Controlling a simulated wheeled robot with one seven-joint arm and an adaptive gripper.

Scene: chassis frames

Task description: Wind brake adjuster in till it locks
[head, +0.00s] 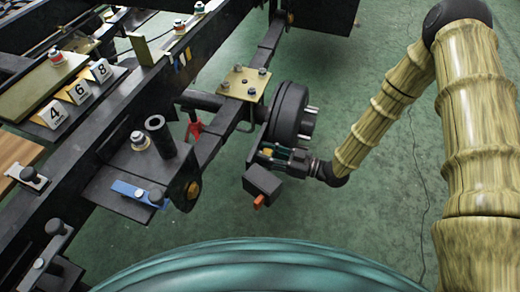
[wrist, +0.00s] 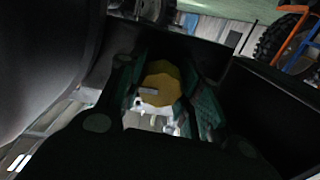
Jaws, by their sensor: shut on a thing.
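In the wrist view, my gripper (wrist: 165,92) is shut on the brake adjuster (wrist: 162,76), a round yellow-orange knob with a pale slot or bar on its face. Green-padded fingers lie on either side of it. In the head view, my gripper (head: 275,157) is just below the dark brake drum (head: 290,110), at the end of the axle; the adjuster cannot be made out there. The knob's turning position against any stop cannot be told.
A brass-coloured plate (head: 243,83) with bolts sits above the axle. A red stand (head: 194,125) is under the axle. Green floor (head: 385,205) is open to the right.

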